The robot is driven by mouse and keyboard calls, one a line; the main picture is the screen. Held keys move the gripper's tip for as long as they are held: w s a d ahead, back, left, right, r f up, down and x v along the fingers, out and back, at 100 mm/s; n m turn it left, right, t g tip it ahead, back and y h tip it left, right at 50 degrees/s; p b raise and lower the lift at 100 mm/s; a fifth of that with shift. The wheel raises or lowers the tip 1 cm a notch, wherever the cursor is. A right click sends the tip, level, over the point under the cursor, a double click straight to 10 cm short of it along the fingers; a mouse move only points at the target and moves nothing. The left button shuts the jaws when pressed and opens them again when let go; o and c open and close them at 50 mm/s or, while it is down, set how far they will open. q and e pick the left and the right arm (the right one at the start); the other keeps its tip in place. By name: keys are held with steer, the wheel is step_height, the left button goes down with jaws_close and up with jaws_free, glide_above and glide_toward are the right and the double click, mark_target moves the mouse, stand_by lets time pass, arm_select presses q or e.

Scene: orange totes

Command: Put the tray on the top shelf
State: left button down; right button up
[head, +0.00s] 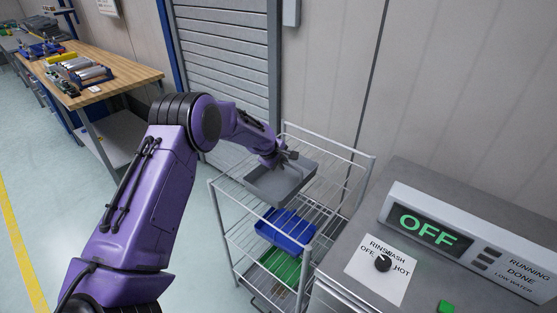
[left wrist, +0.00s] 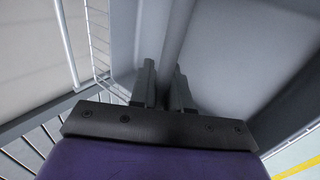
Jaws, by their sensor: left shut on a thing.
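A grey tray (head: 268,187) is at the top level of the wire rack (head: 228,185) in the head view. It looks level, but I cannot tell whether it rests on the top shelf or is held just above it. My left gripper (head: 290,158) reaches over from the left and is shut on the tray's wall at its far side. In the left wrist view, the two fingers (left wrist: 162,90) straddle the wall of the grey tray (left wrist: 235,60). My right gripper is in neither view.
A blue tray (head: 283,232) and a green tray (head: 283,265) sit on lower shelves. A grey machine (head: 430,180) with an "OFF" display stands close on the right. A wooden workbench (head: 118,68) with parts stands at the back left. The wall is behind the rack.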

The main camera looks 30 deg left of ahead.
arm_select(q)
steer(key=shift+w+d, duration=0.3)
steer(key=shift+d, duration=0.05)
steer(key=shift+w+f, duration=0.1)
steer(key=shift+f, duration=0.1)
steer(key=c, duration=1.1)
jaws_free()
steer(key=shift+s+a+r, duration=0.1)
steer(key=shift+s+a, duration=0.05)
steer(key=shift+s, duration=0.1)
steer(key=shift+r, duration=0.15)
steer(key=b+v, duration=0.2)
steer(key=v, duration=0.9)
steer(key=shift+s+r, duration=0.2)
steer(key=shift+r, duration=0.1)
